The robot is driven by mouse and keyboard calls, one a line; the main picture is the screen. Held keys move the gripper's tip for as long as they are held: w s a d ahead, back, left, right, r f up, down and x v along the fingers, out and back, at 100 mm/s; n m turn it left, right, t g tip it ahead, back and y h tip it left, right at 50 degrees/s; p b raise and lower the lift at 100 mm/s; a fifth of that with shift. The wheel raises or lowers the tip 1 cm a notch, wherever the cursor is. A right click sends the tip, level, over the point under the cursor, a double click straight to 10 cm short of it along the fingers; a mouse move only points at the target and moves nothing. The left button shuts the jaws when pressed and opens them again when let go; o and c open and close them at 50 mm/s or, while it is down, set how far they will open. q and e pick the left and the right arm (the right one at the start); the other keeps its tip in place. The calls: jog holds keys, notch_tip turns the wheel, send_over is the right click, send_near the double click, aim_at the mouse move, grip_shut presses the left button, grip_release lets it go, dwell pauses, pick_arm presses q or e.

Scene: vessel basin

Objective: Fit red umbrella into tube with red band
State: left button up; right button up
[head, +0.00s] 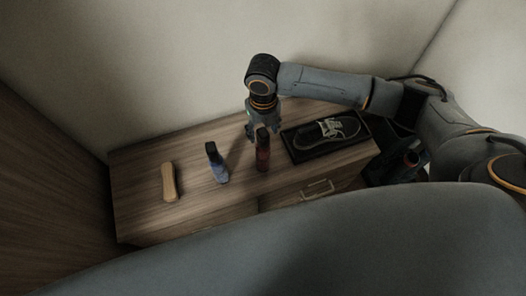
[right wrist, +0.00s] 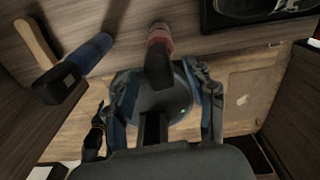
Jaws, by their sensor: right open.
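The red umbrella (head: 263,158) stands upright on the cabinet top, with a dark handle uppermost. In the right wrist view its red body (right wrist: 160,36) and dark handle (right wrist: 158,66) show just ahead of my gripper, in line with the gap between the fingers. My right gripper (head: 258,129) is open at the umbrella's upper end; its fingers (right wrist: 163,108) are spread with nothing clamped. A dark tube with a reddish band (head: 410,158) shows to the right of the cabinet, below its top and partly hidden by my right arm. My left gripper is out of view.
A blue umbrella (head: 217,168) stands left of the red one, and a tan wooden brush-like object (head: 169,182) lies farther left. The wall is close behind the cabinet (head: 137,205).

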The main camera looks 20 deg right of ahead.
jog(key=shift+f, duration=0.8)
grip_shut()
jog(key=shift+r, duration=0.1)
